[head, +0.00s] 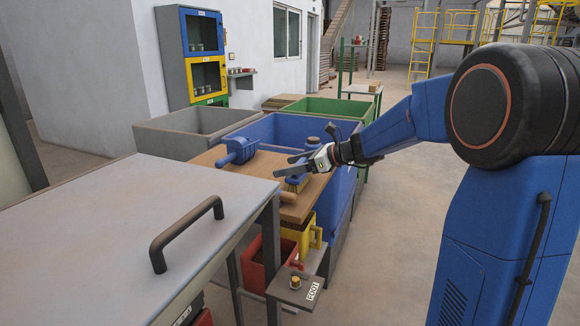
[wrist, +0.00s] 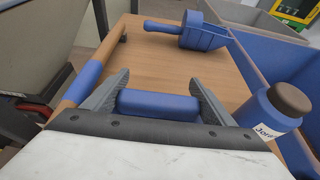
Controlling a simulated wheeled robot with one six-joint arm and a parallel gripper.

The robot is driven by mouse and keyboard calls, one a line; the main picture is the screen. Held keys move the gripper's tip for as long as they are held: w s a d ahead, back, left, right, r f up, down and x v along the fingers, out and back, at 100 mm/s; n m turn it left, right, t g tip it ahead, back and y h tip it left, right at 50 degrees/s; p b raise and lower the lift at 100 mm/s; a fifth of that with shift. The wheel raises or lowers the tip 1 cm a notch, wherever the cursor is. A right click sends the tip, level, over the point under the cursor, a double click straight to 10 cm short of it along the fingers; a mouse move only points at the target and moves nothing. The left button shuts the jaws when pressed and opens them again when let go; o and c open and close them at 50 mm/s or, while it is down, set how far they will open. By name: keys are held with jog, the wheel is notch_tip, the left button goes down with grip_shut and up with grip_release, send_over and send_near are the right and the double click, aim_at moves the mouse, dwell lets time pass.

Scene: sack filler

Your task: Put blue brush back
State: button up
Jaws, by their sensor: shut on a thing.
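The blue brush (head: 297,180), with a blue block and pale yellow bristles, is at my gripper (head: 300,168) over the wooden board (head: 211,156). In the wrist view my gripper (wrist: 160,84) is shut on the brush's blue block (wrist: 158,102), which lies crosswise between the two grey fingers. The bristles are hidden there. I cannot tell whether they touch the board.
A blue scoop (head: 238,150) lies at the board's far side. A blue jar with a brown lid (wrist: 270,112) stands right of my gripper. A wooden rod with a blue band (wrist: 88,78) is at left. Blue, grey and green bins stand behind.

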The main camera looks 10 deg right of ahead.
jog(key=shift+f, duration=0.1)
jog(key=o, duration=1.1)
jog(key=shift+o, duration=0.2)
